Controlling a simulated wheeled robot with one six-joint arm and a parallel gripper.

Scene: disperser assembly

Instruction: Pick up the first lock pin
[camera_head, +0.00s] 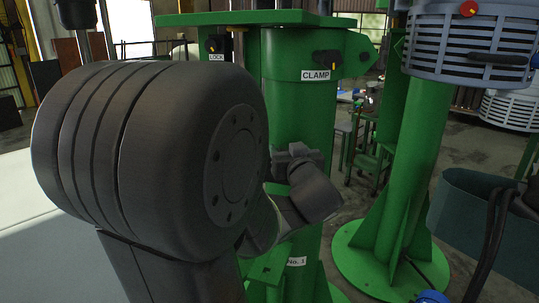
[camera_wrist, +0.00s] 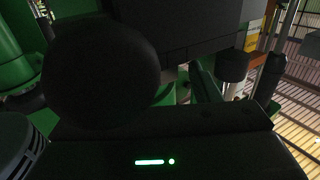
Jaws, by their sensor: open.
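I cannot pick out a lock pin in either view. In the head view, a white LOCK label (camera_head: 216,56) sits under a dark knob (camera_head: 217,43) on the green stand (camera_head: 285,110). A CLAMP label (camera_head: 315,75) and a dark clamp lever (camera_head: 327,62) are to its right. My gripper (camera_head: 298,153) shows small and dark in front of the green column, below the CLAMP label. It is open, and I see nothing held in it. My large dark arm joint covers much of the left. The wrist view is dark, with my own dark parts filling much of it.
A second green column (camera_head: 412,150) on a round flanged base stands at the right, with a grey slatted housing (camera_head: 470,45) on it. A "No. 1" label (camera_head: 296,261) is low on the near stand. A dark teal round container (camera_head: 490,215) is at the right edge.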

